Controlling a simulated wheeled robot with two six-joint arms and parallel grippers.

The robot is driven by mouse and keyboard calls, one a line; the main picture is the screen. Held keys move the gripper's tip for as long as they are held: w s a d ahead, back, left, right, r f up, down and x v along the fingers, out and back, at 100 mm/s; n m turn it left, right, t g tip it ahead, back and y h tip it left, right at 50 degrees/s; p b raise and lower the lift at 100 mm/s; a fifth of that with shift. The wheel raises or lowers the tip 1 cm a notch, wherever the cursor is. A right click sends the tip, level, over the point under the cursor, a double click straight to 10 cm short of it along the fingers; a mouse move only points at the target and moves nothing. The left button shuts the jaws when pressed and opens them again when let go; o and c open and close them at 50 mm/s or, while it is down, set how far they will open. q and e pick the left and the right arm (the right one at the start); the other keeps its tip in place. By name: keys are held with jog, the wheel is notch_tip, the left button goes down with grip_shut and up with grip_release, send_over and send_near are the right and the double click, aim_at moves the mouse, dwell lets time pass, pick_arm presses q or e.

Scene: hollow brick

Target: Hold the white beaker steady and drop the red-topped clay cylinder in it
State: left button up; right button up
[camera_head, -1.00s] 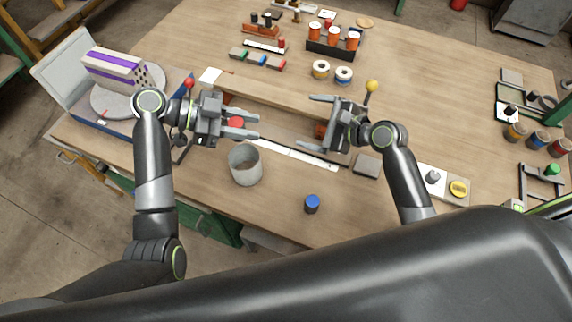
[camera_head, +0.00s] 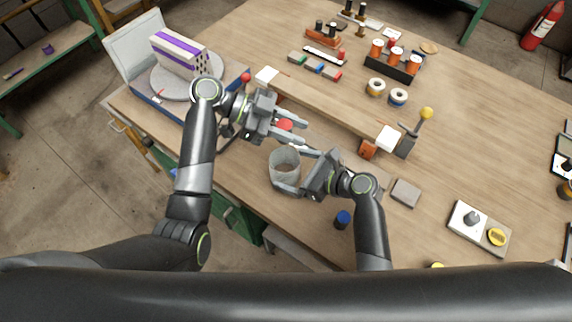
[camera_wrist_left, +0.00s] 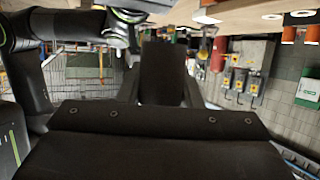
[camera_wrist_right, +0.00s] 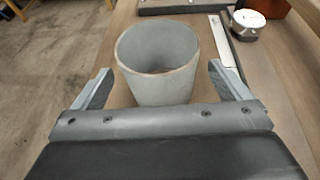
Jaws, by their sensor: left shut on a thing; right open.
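The white beaker (camera_head: 284,172) stands upright on the table, looking grey, with its open mouth up. My left gripper (camera_head: 292,134) is shut on the red-topped clay cylinder (camera_head: 285,125), just above and behind the beaker in the head view. Only the red top shows clearly; the fingers hide the rest. My right gripper (camera_head: 297,170) is open, its fingers on either side of the beaker. In the right wrist view the beaker (camera_wrist_right: 158,85) sits between the two spread fingers, with gaps at both sides. The left wrist view does not clearly show the cylinder.
A blue-topped cylinder (camera_head: 343,219) stands near the front edge. A long wooden beam (camera_head: 325,107) lies behind the grippers. A grey block (camera_head: 405,193) and a plate with a yellow knob (camera_head: 480,228) are at the right. A turntable (camera_head: 187,80) stands at the left.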

aim_at(273, 163)
jog(key=shift+x, duration=1.75)
jog(key=shift+c, duration=0.3)
jog(key=c, duration=1.2)
pick_arm(q)
jog(key=shift+f, duration=2.2)
